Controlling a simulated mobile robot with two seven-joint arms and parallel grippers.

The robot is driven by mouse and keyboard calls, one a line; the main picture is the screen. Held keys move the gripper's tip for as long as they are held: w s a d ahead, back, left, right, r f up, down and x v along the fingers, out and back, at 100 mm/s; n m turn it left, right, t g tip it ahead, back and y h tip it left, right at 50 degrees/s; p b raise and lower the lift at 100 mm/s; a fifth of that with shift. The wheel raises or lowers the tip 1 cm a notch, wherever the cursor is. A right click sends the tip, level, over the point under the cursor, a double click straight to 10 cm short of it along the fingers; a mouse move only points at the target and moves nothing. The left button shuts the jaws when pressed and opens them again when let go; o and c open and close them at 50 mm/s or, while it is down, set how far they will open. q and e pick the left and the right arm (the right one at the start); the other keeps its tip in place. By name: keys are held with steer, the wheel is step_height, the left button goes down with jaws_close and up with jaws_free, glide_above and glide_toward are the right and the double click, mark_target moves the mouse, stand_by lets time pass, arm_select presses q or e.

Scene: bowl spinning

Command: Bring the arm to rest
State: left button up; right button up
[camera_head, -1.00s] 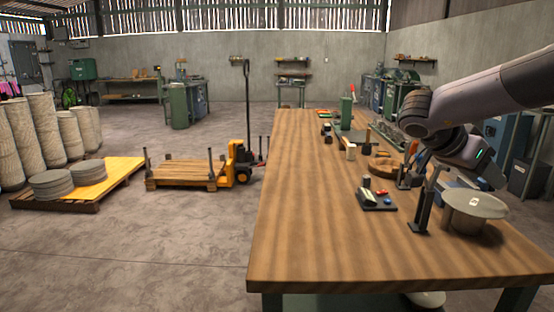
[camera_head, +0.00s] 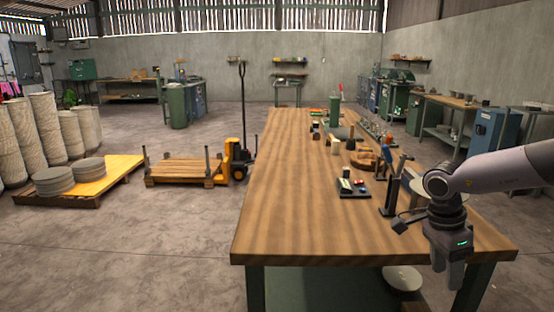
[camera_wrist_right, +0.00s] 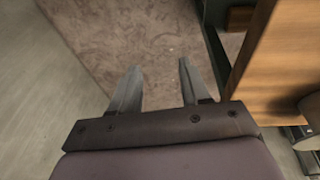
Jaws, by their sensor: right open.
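My right arm (camera_head: 500,170) comes in from the right edge of the head view. Its gripper (camera_head: 448,282) hangs fingers down in front of the workbench's near right edge. In the right wrist view the gripper's two fingers (camera_wrist_right: 155,88) stand apart with only bare floor between them. The wooden workbench (camera_head: 300,210) lies beside the gripper, and its edge also shows at the right of the wrist view (camera_wrist_right: 285,60). A round grey disc (camera_head: 425,187) at the bench's right side is partly hidden behind my arm. My left gripper is not in view.
A small black control box (camera_head: 354,188) and an upright dark post (camera_head: 389,190) stand on the bench. A wooden bowl (camera_head: 364,160) and tools lie farther back. A pale round thing (camera_head: 402,277) is under the bench. The bench's left half is clear.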

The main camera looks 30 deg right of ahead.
steer(key=w+a+f+m+t+y+p, duration=0.1)
steer(key=a+f+m+t+y, duration=0.55)
steer(key=a+m, duration=0.3)
steer(key=w+a+f+m+t+y+p, duration=0.1)
steer(key=a+f+m+t+y, duration=0.5)
steer(key=a+m, duration=0.4)
steer(key=s+a+f+m+h, duration=0.3)
steer(key=a+f+m+h, duration=0.1)
steer(key=m, duration=0.9)
steer(key=s+a+f+m+h+p, duration=0.1)
steer(key=s+a+f+m+h, duration=0.2)
steer(key=m, duration=1.1)
steer(key=a+f+h, duration=0.1)
steer(key=a+f, duration=0.2)
steer(key=a, duration=0.2)
steer(key=shift+a+f+h, duration=0.35)
steer(key=shift+s+d, duration=0.1)
steer(key=shift+d, duration=0.05)
